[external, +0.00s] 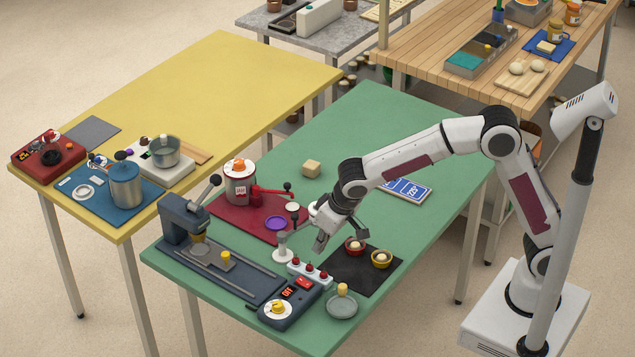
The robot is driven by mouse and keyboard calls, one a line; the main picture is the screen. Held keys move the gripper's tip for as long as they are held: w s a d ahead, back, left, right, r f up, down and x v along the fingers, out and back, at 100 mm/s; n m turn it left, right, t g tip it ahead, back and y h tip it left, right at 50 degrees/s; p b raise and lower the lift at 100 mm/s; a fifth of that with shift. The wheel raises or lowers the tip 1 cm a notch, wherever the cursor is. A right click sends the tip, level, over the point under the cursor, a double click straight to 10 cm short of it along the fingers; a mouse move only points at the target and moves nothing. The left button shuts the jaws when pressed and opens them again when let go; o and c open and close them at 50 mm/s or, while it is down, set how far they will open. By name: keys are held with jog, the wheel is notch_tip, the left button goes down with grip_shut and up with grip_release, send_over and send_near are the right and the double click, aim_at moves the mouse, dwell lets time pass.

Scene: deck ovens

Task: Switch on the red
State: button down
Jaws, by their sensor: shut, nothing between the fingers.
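The task does not name which red thing, and several are in view. A dark control box (290,305) at the green table's front edge has a lit red display (287,293) and a red part (303,282) beside it. Behind it, a white strip (310,273) carries several red-topped knobs. A red machine (240,188) with a red lever arm stands on a red mat (222,208). A red box (47,152) sits on the yellow table. My gripper (321,243) is shut and empty, pointing down above the green table, behind the strip; its exact height is unclear.
A black mat (362,280) with two small bowls lies right of the strip. A grey press (185,222) with a long base stands at left. A white post (283,252) is close to my gripper. The green table's far part (380,115) is clear.

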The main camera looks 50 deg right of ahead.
aim_at(307, 282)
jog(key=x, duration=1.3)
jog(key=shift+s, duration=0.1)
jog(key=shift+f, duration=0.3)
jog(key=shift+w, duration=0.2)
jog(key=shift+w+f, duration=0.2)
jog(key=shift+f, duration=0.1)
jog(key=shift+s, duration=0.25)
jog(key=shift+s+f, duration=0.1)
jog(key=shift+s, duration=0.6)
